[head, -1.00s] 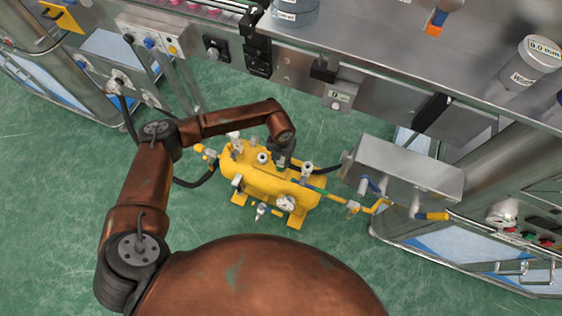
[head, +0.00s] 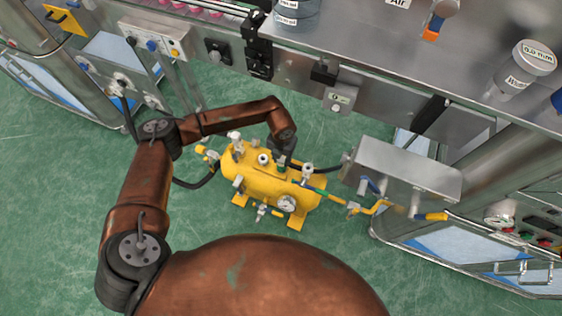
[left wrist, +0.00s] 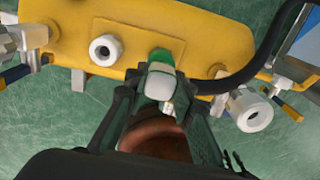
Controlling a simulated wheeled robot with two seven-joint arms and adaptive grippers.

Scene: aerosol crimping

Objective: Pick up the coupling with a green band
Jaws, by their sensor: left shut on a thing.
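The coupling with a green band (left wrist: 158,82) shows in the left wrist view as a pale, rounded fitting. Its green band (left wrist: 160,56) is at the yellow tank (left wrist: 145,35). My left gripper (left wrist: 160,92) is shut on the coupling, with one finger on each side. The fingers hide the coupling's lower part. In the head view my left gripper (head: 283,159) reaches down at the top of the yellow tank (head: 257,184). The coupling is mostly hidden there. I cannot tell whether it is apart from the tank. My right gripper is not in view.
A white round port (left wrist: 105,49) is left of the held coupling, and a valve fitting (left wrist: 249,110) is close on its right. A black hose (head: 318,169) passes beside my gripper. A grey metal box (head: 405,170) stands right of the tank. Green floor is free in front.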

